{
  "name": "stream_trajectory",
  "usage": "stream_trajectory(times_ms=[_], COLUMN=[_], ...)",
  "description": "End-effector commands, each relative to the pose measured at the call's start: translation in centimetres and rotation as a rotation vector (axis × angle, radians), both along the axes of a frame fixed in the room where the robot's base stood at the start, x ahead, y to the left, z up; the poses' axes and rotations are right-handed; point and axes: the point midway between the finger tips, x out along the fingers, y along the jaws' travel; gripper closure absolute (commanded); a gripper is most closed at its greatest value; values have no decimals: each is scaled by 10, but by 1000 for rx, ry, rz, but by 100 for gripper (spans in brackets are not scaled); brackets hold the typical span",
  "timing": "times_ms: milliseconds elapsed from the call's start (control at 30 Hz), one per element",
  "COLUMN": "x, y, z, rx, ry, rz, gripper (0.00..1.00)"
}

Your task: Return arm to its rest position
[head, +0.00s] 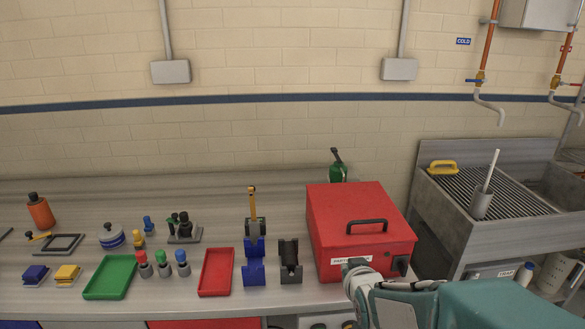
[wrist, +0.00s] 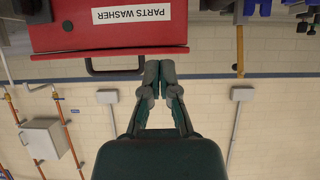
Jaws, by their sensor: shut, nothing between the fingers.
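My gripper (wrist: 159,85) shows in the upside-down wrist view, with its two dark fingers together at the tips and nothing between them. The red parts washer (wrist: 107,27) is ahead of the fingers in that view, with its label and black handle visible. In the head view, part of my arm (head: 400,303) reaches in from the lower right, in front of the parts washer (head: 345,215), overlapping its lower front edge. My fingers cannot be made out in the head view. Whether the arm touches the washer cannot be told.
The bench holds a green tray (head: 110,277), a red tray (head: 216,271), blue (head: 254,262) and black (head: 291,262) holders, and several small stamps and bottles to the left. A metal sink (head: 500,215) stands at the right. The wall behind carries pipes.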

Motion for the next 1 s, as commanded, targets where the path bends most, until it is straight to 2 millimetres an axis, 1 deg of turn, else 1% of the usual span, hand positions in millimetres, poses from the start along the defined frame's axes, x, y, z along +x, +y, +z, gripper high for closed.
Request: stream_trajectory(times_ms=[33,167,267,367,400,600,700,800,1000], x=[-7,-38,-67,-99,-112,-180,-203,-215,-217], y=[0,1,3,6,7,14,16,17,17], z=[9,26,37,48,52,65,67,68,68], rx=[-3,-9,-10,-8,-6,6,9,11,12], ry=[18,119,203,287,320,478,531,560,568], rz=[-3,-17,-23,-25,-24,-12,-4,0,1], gripper=[100,100,100,100,100,100,100,100,100])
